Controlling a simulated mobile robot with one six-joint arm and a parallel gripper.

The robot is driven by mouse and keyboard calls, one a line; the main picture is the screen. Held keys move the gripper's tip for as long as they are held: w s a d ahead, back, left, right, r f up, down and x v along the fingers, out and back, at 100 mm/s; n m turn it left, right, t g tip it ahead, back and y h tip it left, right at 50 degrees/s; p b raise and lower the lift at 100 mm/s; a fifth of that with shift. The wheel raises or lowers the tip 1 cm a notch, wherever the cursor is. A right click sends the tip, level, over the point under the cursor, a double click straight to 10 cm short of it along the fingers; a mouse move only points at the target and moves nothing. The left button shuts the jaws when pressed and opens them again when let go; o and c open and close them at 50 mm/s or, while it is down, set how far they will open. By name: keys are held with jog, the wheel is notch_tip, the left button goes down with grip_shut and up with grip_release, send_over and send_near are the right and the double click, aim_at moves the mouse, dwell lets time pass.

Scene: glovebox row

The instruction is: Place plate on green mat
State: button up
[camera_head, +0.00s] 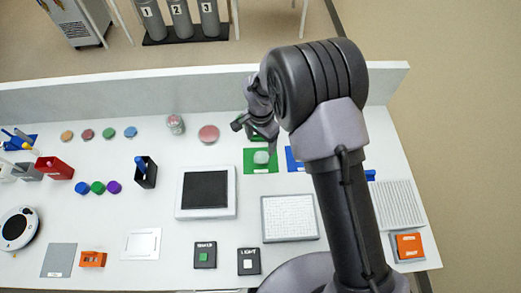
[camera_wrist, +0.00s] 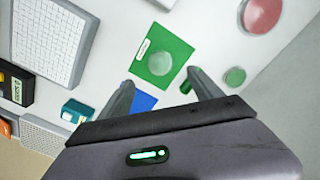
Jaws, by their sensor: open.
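The green mat (camera_head: 248,167) lies on the table just below my gripper in the head view, and it also shows in the wrist view (camera_wrist: 176,47). A small round translucent dish, seemingly the plate (camera_head: 261,157), lies on the green mat and is at the mat's lower middle in the wrist view (camera_wrist: 159,64). My gripper (camera_wrist: 161,78) is open and empty. Its two fingers are apart, to either side of the dish in the wrist view, and look clear of it. The height between fingertips and dish is hard to tell.
A blue mat (camera_head: 292,161) lies right of the green one, partly hidden by my arm. A pink disc (camera_head: 208,133) and a green disc (camera_wrist: 235,76) lie nearby. A white grid tray (camera_head: 289,218) and dark-topped device (camera_head: 206,190) stand in front. The back wall (camera_head: 150,90) edges the table.

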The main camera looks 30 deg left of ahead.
jog(key=w+d+r+t+y, duration=0.1)
jog(key=d+r, duration=0.6)
jog(key=r, duration=0.4)
jog(key=w+d+r+t+y, duration=0.1)
jog(key=d+r, duration=0.5)
jog(key=r, duration=0.5)
jog(key=s+d+r+m+t, duration=0.1)
jog(key=s+d+r, duration=0.3)
jog(key=d+r, duration=0.15)
jog(key=s+d+r+t, duration=0.1)
jog(key=s+d+r, duration=0.35)
jog(key=d, duration=0.25)
jog(key=s+d+r+t, duration=0.1)
jog(key=s+d, duration=0.4)
jog(key=s, duration=0.4)
jog(key=shift+d+r+t, duration=0.2)
jog(key=shift+t, duration=0.2)
jog(key=shift+s, duration=0.1)
